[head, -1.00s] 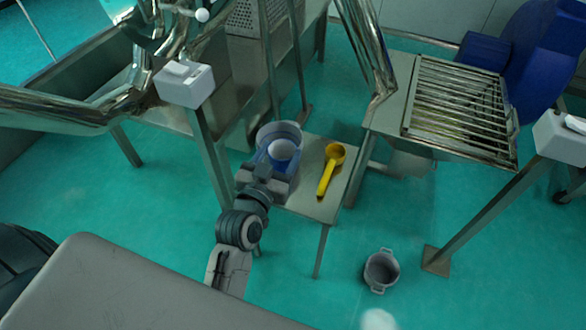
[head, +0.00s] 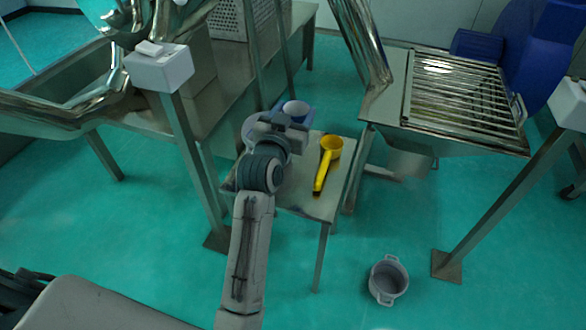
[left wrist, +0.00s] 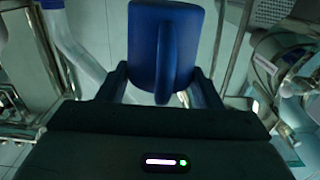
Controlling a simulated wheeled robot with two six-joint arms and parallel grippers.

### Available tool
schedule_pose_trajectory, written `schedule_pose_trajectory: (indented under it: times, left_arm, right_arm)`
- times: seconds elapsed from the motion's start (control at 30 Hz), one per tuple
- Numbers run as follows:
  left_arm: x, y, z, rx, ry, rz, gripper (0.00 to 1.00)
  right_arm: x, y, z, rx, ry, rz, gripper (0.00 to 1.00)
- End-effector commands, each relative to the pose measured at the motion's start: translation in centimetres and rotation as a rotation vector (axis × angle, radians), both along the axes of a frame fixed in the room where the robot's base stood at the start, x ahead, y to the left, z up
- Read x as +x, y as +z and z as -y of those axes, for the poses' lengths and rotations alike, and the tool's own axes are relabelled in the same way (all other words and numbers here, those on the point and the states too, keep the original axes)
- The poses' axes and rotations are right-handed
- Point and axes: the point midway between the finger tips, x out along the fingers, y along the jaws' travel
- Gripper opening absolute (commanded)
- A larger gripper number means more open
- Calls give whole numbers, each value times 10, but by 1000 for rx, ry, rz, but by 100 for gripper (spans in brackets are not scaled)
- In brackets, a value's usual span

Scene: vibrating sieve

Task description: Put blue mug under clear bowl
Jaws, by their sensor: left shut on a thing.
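The blue mug (head: 304,116) shows its pale inside at the far side of my left gripper (head: 282,121) in the head view. In the left wrist view the mug (left wrist: 165,35) fills the top middle, its handle towards the camera, between the fingers of my left gripper (left wrist: 163,85). The gripper is shut on it. A clear bowl (head: 249,129) shows as a pale rim at the left of the gripper, over the small steel table. Most of it is hidden by my gripper and wrist. My right gripper is not in view.
A yellow scoop (head: 328,161) lies on the small table (head: 313,204), right of my arm. A grey pot (head: 388,279) stands on the floor. A grated steel machine (head: 462,96) is at right, and a steel post (head: 192,150) stands close left of my arm.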

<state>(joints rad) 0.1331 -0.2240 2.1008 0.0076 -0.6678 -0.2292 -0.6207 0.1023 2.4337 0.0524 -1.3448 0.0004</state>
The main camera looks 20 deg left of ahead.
Motion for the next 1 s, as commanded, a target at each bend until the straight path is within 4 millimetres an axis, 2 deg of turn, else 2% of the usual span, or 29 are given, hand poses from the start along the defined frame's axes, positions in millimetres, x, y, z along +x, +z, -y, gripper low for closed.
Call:
schedule_pose_trajectory:
  times: [0.17,0.4,0.6,0.87,1.0]
  left_arm:
    - [2,-21,0,0,0,-5,33]
    - [2,-85,0,-1,0,-6,33]
    - [2,-128,0,0,0,-4,33]
    - [2,-148,0,-1,1,0,33]
    - [2,-169,0,-1,0,-3,33]
  right_arm:
    - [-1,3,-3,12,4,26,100]
    - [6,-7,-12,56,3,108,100]
    - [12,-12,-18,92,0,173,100]
    - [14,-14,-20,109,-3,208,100]
    - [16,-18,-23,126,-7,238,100]
